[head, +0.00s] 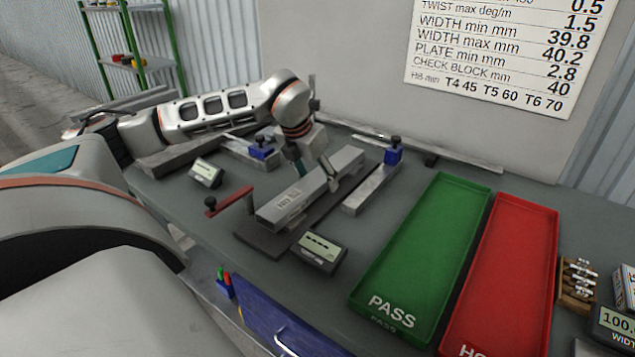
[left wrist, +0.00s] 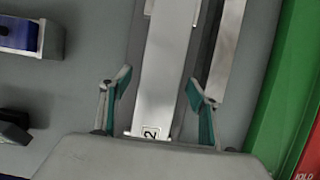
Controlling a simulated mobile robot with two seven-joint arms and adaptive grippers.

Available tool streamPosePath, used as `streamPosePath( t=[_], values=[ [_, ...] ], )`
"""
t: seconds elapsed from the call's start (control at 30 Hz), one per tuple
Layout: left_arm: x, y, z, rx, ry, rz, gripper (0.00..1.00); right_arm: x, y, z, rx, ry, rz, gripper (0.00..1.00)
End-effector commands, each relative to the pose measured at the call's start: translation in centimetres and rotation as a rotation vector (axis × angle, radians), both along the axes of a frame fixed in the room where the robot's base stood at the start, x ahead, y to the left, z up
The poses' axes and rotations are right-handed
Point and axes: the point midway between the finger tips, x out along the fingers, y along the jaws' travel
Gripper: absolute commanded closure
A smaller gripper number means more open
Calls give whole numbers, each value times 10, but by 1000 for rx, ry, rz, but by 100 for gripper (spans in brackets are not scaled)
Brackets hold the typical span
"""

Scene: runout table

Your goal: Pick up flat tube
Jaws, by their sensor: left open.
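The flat tube (head: 288,206) is a long grey rectangular bar with a marked label near its front end. It lies on a dark base plate (head: 262,243) on the table. My left gripper (head: 316,172) is over the tube's middle, with its fingers on either side of it. In the left wrist view the tube (left wrist: 165,75) runs lengthwise between the two open fingertips (left wrist: 158,87), with a "2" label near the palm. Gaps show between the tube and both fingers there. The part of the tube under the wrist is hidden in the head view. My right gripper is not in view.
A green PASS tray (head: 392,290) and a red tray (head: 480,325) lie right of the tube. A small display box (head: 320,252) and a red-armed clamp (head: 232,202) stand close by. A second display (head: 206,172) is at left.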

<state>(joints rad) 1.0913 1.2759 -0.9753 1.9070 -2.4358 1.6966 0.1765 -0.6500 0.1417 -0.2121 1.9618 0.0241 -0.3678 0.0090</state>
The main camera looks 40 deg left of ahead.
Motion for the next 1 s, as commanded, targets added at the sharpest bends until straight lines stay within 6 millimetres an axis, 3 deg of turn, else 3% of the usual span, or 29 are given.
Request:
streamPosePath(
  t=[0.1,0.3,0.33,0.73,0.87,1.0],
  values=[
    [0,0,0,0,0,0,42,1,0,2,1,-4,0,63],
    [0,0,0,0,0,0,93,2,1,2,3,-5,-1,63],
    [0,0,0,0,0,0,96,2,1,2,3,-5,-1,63],
    [1,0,9,0,-5,2,96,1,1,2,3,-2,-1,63],
    [1,0,22,0,-7,1,96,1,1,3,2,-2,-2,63],
    [2,0,48,1,-9,1,96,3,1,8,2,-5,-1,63]
  ],
)
